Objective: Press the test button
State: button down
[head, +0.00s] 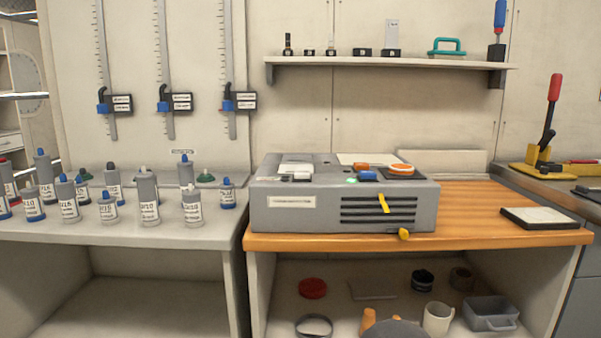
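A grey box-shaped device (345,214) sits on the left part of the wooden worktop, with a label plate and dark slots on its front. On its top are a small green piece (351,180), a blue piece (367,176), an orange piece (362,165) and a round orange-and-white piece (402,169) on a dark pad. A white block (295,168) is at the top left. I cannot tell which of these, if any, is the test button; no lettering is readable. A yellow strip (383,204) hangs on the front.
Several grey bottles (148,198) crowd the left bench. A flat white-topped pad (538,217) lies on the right of the wooden worktop (470,215), with bare wood between. A wall shelf (390,62) hangs above. Below are a mug (438,318) and a grey bin (490,314).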

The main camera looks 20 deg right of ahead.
aim_at(298, 174)
jog(key=k, duration=1.25)
jog(key=u, duration=0.6)
jog(key=i, duration=1.45)
jog(key=z, duration=0.6)
